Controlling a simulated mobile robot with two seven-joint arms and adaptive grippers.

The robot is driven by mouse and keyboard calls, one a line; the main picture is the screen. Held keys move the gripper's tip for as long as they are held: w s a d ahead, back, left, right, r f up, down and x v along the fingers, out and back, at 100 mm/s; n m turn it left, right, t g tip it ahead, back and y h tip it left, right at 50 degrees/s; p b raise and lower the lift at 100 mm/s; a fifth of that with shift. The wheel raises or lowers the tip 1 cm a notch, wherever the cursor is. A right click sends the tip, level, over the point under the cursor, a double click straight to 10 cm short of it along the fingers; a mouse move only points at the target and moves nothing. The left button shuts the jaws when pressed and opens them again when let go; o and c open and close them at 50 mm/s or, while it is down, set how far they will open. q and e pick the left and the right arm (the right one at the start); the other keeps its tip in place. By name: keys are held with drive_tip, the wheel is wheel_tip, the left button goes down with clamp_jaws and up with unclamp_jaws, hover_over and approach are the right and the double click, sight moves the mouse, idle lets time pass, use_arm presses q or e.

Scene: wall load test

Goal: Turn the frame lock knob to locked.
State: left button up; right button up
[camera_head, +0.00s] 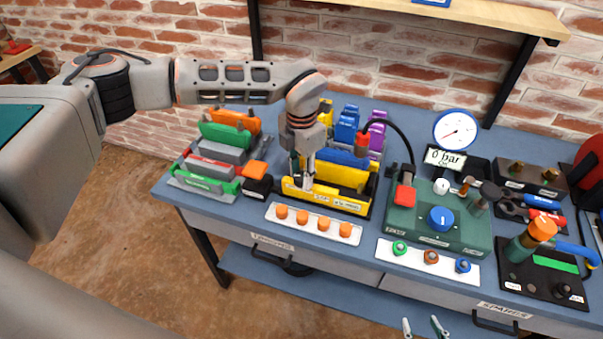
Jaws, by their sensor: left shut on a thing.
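A yellow frame (347,176) stands in a dark tray (366,210) on the blue bench, with a yellow labelled bar (335,199) along its front. My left gripper (304,184) points down at the left end of this frame. It is shut on a small part there, which its fingers mostly hide. I take this part to be the frame lock knob, but its marking and turn position cannot be read. My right gripper (422,326) shows only its two fingertips at the bottom edge, apart and empty, in front of the bench.
Left of the frame stand green and orange holders (225,133). A white strip with several orange knobs (313,223) lies in front. To the right are a green box with a blue knob (441,219), a gauge (456,130) and a black hose (403,140). A brick wall stands behind.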

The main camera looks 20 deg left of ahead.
sight(302, 176)
use_arm(q)
drive_tip(key=shift+m, duration=1.1)
drive_tip(key=o, duration=1.1)
wheel_tip(302, 176, up, 12)
